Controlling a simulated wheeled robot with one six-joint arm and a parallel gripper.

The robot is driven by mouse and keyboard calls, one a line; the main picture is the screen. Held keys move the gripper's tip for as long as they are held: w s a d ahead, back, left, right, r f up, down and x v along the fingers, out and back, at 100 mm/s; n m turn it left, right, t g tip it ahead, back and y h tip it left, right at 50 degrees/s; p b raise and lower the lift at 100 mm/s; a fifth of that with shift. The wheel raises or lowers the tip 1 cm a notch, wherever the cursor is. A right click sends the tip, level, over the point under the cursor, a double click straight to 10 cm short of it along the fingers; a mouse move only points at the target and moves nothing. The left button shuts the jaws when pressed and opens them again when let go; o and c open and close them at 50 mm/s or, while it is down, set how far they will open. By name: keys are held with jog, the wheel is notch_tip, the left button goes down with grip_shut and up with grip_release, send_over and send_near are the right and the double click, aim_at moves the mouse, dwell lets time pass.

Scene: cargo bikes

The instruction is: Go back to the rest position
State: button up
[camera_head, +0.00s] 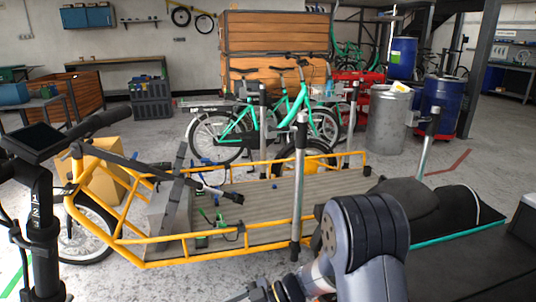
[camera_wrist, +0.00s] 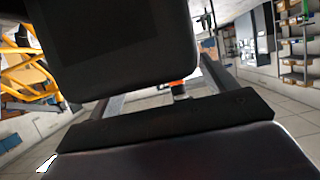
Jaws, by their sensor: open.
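My arm rises at the bottom of the head view, with its grey and dark joint (camera_head: 362,235) in front of the cargo bike's bed. It bends down to the lower left. My gripper (camera_head: 250,293) shows only in part at the bottom edge, below the yellow cargo bike frame (camera_head: 190,258). It is open, and I see nothing held in it. The lower part of the gripper is cut off. In the wrist view, large dark surfaces fill the middle and bottom very close to the camera. I cannot tell for sure what they are.
The cargo bed (camera_head: 260,200) carries a few small tools. A handlebar (camera_head: 95,125) stands at left, and a black seat (camera_head: 455,212) at right. A green bike (camera_head: 260,120), a grey drum (camera_head: 388,122) and a blue barrel (camera_head: 440,105) stand behind. Shelves (camera_wrist: 297,45) show at right in the wrist view.

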notch_tip(320, 180, up, 8)
jog(key=p, duration=0.3)
jog(key=shift+r, duration=0.25)
notch_tip(320, 180, down, 9)
jog(key=b, duration=0.4)
jog(key=shift+f, duration=0.15)
notch_tip(320, 180, up, 4)
jog(key=shift+a+r+p, duration=0.1)
jog(key=shift+r+p, duration=0.15)
jog(key=shift+p, duration=0.55)
jog(key=shift+r+p, duration=0.4)
jog(key=shift+p, duration=0.25)
